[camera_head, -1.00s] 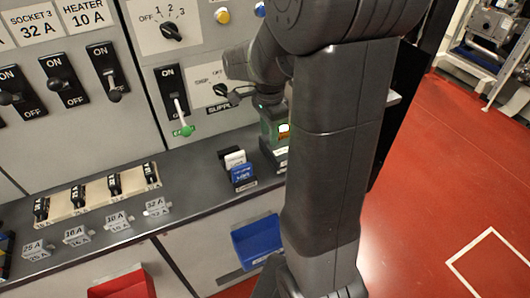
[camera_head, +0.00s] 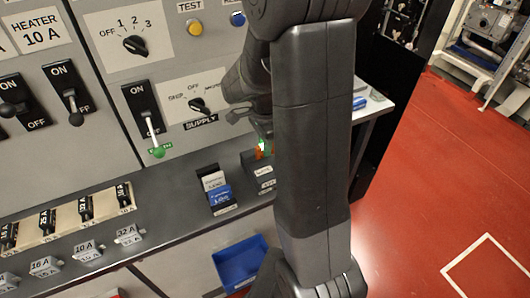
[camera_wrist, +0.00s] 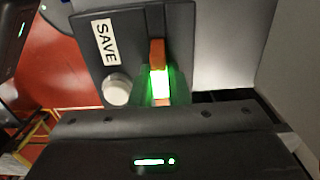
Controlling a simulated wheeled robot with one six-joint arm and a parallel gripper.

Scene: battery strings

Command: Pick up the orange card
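The orange card (camera_wrist: 157,52) shows in the wrist view as a narrow upright strip at a dark box (camera_wrist: 130,25) marked SAVE. Its lower part is washed out by bright green light. In the head view a small bit of orange (camera_head: 258,153) shows above the dark box (camera_head: 257,172), just under my gripper (camera_head: 264,147). In the wrist view my gripper (camera_wrist: 164,90) has its green-lit fingertips around the near part of the card. I cannot tell whether they touch it. My arm hides part of this area in the head view.
A holder with white and blue cards (camera_head: 217,188) stands left of the box on the grey shelf. A round light knob (camera_wrist: 117,90) sits beside the SAVE label. The switch panel rises behind. A blue bin (camera_head: 240,262) hangs below the shelf.

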